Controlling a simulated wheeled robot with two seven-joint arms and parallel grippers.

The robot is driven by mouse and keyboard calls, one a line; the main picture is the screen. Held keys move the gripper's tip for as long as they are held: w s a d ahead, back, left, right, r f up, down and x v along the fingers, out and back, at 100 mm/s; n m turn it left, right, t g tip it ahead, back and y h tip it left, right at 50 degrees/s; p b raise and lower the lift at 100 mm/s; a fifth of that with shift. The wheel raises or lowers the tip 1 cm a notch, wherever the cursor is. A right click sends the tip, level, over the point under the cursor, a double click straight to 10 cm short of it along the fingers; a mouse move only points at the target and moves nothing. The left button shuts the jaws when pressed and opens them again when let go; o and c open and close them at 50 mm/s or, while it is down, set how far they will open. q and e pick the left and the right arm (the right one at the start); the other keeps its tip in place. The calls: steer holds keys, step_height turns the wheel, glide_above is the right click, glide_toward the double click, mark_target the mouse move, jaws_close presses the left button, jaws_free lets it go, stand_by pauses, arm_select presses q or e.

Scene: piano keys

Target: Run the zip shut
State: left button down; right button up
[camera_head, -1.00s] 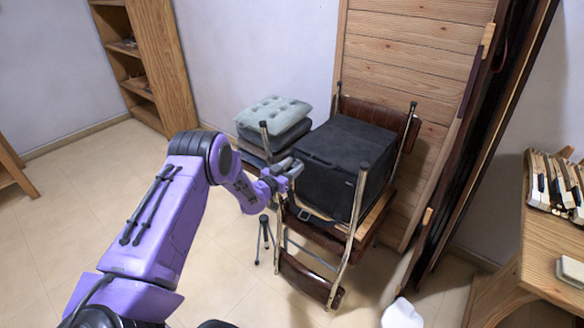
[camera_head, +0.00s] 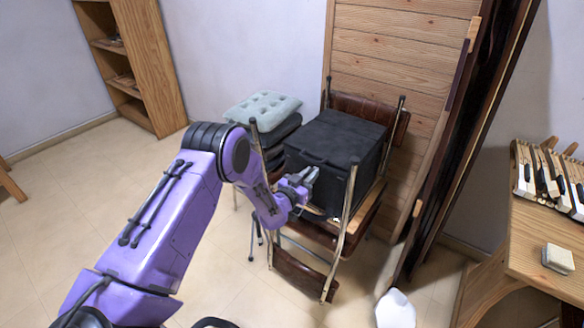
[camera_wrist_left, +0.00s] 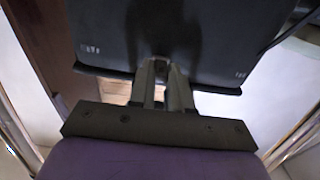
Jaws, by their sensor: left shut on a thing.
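A black box-shaped case (camera_head: 335,138) sits on the seat of a chair with metal legs and brown leather. The case also fills the top of the left wrist view (camera_wrist_left: 110,40), with a dark rim along its lower edge. My left gripper (camera_head: 306,178) is at the case's near left side. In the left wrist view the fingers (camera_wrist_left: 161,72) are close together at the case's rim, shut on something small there. The zip's pull is hidden or too small to make out. My right gripper is not in view.
The chair's metal legs (camera_head: 343,222) stand close beside my left gripper. Grey cushions (camera_head: 263,110) are stacked behind it to the left. A wooden desk (camera_head: 535,232) with piano keys (camera_head: 548,180) stands at right. A white object (camera_head: 396,308) lies on the floor.

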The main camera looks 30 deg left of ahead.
mark_target(341, 178)
arm_select(q)
steer(key=d, duration=0.8)
steer(key=shift+s+d+r, duration=0.15)
steer(key=shift+s+d, duration=0.1)
steer(key=shift+d, duration=0.15)
steer(key=c, duration=1.1)
jaws_free()
steer(key=shift+d, duration=0.15)
steer(key=shift+o, duration=0.2)
steer(key=shift+s, duration=0.1)
steer(key=shift+s, duration=0.25)
steer(key=s+b, duration=0.1)
steer(key=s, duration=0.9)
steer(key=shift+a+b, duration=0.4)
